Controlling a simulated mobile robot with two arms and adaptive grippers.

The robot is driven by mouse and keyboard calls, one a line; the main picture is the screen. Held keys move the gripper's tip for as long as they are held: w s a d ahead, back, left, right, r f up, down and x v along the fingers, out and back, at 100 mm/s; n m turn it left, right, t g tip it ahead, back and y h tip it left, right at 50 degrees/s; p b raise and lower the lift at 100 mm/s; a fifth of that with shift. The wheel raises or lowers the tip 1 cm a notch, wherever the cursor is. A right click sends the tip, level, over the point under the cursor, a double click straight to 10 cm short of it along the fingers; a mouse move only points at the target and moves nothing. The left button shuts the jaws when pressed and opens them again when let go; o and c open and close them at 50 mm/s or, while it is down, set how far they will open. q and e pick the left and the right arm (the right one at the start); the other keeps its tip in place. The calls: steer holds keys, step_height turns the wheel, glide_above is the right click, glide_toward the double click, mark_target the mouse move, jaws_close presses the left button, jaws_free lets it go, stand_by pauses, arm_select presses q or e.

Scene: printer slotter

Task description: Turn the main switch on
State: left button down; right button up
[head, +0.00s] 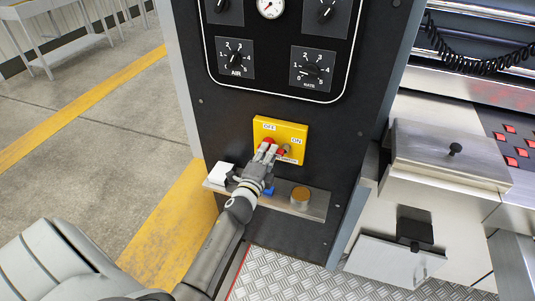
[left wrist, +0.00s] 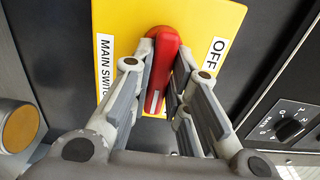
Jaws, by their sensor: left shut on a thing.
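The main switch has a red handle (head: 268,141) on a yellow plate (head: 292,130) on the black cabinet front. The plate has OFF at its top, ON at its right and a MAIN SWITCH label low down. My left gripper (head: 268,152) is shut on the handle. In the left wrist view, the red handle (left wrist: 164,55) stands between the fingers of the left gripper (left wrist: 163,95). Its white-marked end points down the picture, not at the OFF label on the right. The ON label is hidden there. My right gripper is not in view.
Steel machinery (head: 450,165) stands at right. Open floor lies at left.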

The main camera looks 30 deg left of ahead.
arm_select(q)
steer(key=shift+f, duration=0.1)
steer(key=c, duration=1.4)
jaws_free()
steer(key=v, duration=1.2)
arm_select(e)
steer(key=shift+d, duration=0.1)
